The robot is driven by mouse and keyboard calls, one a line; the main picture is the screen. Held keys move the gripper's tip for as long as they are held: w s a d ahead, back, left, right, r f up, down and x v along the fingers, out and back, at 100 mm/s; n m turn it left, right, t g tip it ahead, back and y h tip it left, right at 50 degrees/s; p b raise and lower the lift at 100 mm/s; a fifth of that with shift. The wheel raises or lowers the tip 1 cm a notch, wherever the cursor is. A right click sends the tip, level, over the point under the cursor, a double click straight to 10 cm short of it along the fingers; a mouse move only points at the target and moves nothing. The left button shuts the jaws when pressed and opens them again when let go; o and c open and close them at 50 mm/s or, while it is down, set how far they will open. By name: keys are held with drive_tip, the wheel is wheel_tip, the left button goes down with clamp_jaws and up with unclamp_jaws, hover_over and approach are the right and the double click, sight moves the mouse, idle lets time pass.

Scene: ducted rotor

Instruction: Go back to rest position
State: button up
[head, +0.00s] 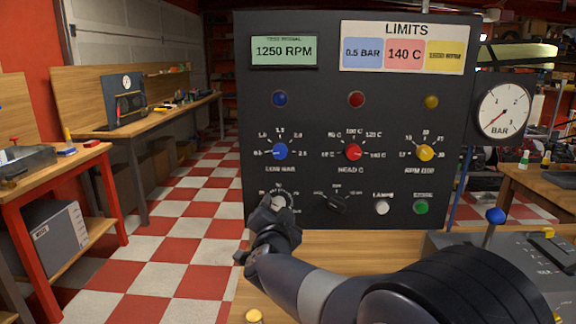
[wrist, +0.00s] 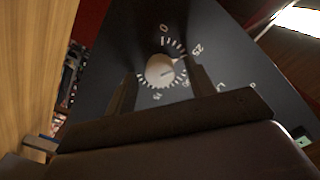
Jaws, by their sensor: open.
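My gripper (head: 279,204) is at the lower left of the dark control panel (head: 330,95), in front of a pale round knob (head: 277,200). In the wrist view the fingers are apart, one on each side of the pale knob (wrist: 160,71), which has a numbered dial around it. I cannot tell whether the fingers touch it. My arm reaches up to the panel from the lower right of the head view. My gripper hides part of the knob and its dial.
Blue (head: 280,151), red (head: 353,152) and yellow (head: 425,153) knobs stand above. A black selector (head: 337,203), white button (head: 382,208) and green button (head: 421,207) are to the right. A blue-topped lever (head: 495,215) rises at right. The checkered floor (head: 170,250) at left is clear.

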drive_tip(key=shift+s, duration=0.1)
drive_tip(key=shift+s+m, duration=0.15)
drive_tip(key=shift+m, duration=0.15)
drive_tip(key=s, duration=1)
drive_tip(key=w, duration=1)
drive_tip(key=shift+w, duration=0.2)
drive_tip(key=shift+w+r+n+p, duration=0.1)
drive_tip(key=shift+w+n+p, duration=0.05)
drive_tip(key=shift+n+p, duration=0.25)
drive_tip(key=shift+r+n+p, duration=0.1)
drive_tip(key=shift+n+p, duration=0.5)
drive_tip(key=shift+n, duration=0.5)
drive_tip(key=n+p, duration=0.1)
drive_tip(key=n, duration=0.2)
drive_tip(key=shift+p, duration=0.4)
drive_tip(key=n+p, duration=0.3)
drive_tip(key=n, duration=0.3)
drive_tip(key=shift+p, duration=0.35)
drive_tip(key=s, duration=1.1)
drive_tip(key=shift+a+f, duration=0.15)
drive_tip(key=shift+f, duration=0.05)
